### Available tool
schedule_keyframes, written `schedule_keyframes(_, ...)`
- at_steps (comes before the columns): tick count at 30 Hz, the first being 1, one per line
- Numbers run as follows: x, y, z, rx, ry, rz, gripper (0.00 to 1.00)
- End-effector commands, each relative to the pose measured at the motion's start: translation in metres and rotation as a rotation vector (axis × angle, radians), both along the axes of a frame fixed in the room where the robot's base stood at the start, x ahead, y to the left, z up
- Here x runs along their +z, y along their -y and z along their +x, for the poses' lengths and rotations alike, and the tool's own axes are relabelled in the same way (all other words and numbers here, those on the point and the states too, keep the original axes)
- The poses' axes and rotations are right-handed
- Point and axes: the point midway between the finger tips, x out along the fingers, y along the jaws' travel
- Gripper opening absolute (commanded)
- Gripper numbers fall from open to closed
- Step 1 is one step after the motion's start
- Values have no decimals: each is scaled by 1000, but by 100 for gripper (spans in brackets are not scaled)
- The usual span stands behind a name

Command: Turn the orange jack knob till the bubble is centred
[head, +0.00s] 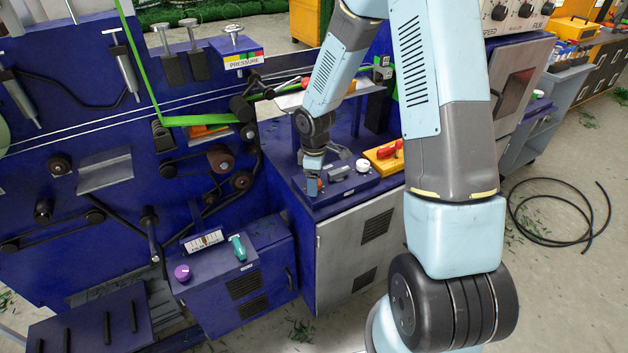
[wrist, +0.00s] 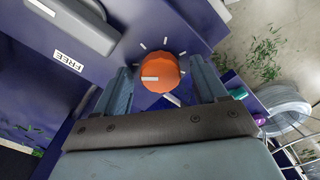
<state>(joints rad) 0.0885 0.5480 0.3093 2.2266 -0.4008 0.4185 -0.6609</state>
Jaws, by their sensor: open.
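The orange jack knob (wrist: 160,72) sits on a blue panel with white tick marks around it. Its white pointer line points left in the wrist view. My gripper (wrist: 162,76) is open, with one finger on each side of the knob; I cannot tell whether either finger touches it. In the head view my gripper (head: 313,178) reaches down to the blue bench top, and a sliver of the orange knob (head: 320,184) shows beside it. I cannot make out a bubble in either view.
A grey part (wrist: 82,22) and a FREE label (wrist: 68,62) lie left of the knob. On the bench are a white round dial (head: 362,166) and a yellow block with a red handle (head: 386,154). A lower cabinet carries a purple knob (head: 182,272) and a teal handle (head: 239,247).

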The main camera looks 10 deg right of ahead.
Motion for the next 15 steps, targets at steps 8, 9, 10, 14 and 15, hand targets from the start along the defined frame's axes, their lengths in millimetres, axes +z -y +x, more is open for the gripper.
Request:
schedule_keyframes(8,32,1,1,-2,4,0,72)
schedule_keyframes(9,40,1,1,-3,5,0,72)
schedule_keyframes(10,45,1,1,-2,5,0,72)
schedule_keyframes(14,69,1,2,-2,5,-1,72)
schedule_keyframes(15,77,0,2,-2,5,0,72)
